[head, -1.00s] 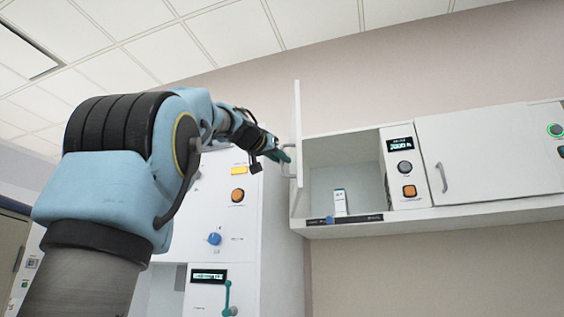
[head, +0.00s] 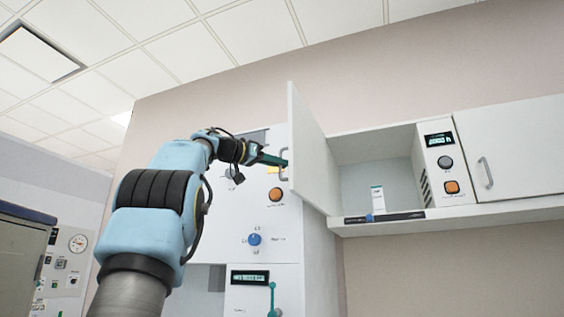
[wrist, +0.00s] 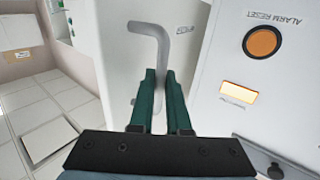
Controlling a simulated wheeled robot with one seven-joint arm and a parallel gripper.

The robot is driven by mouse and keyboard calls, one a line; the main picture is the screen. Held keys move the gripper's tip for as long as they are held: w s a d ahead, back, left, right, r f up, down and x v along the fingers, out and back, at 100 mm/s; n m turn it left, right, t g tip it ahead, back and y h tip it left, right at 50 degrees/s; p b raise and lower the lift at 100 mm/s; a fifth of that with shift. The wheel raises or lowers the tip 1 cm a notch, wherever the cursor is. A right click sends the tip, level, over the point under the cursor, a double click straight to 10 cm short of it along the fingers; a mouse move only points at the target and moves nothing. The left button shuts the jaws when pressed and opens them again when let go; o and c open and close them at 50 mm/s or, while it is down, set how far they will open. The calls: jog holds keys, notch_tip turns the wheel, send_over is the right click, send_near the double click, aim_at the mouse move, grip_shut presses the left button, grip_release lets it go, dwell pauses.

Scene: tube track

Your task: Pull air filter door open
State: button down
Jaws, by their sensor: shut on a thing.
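The air filter door (head: 313,152) is a white panel on the wall cabinet. It stands swung well open on its left side, so the compartment (head: 376,165) behind it shows. Its grey bar handle (head: 284,165) is on the door's outer face; the handle also shows in the wrist view (wrist: 150,36). My gripper (head: 284,160) is at this handle. In the wrist view its two green fingers (wrist: 158,78) are shut on the lower part of the handle.
A white vial-like box (head: 377,200) stands inside the compartment. A tall white cabinet with an orange button (head: 277,194) and a blue knob (head: 254,239) is just below and left of the open door. A second, shut door (head: 520,150) is at the right.

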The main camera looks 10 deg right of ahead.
dwell(0.3)
jog(key=c, duration=0.9)
grip_release()
jog(key=b+v, duration=0.3)
jog(key=v, duration=0.7)
jog(key=shift+s+a, duration=0.2)
jog(key=shift+a, duration=0.1)
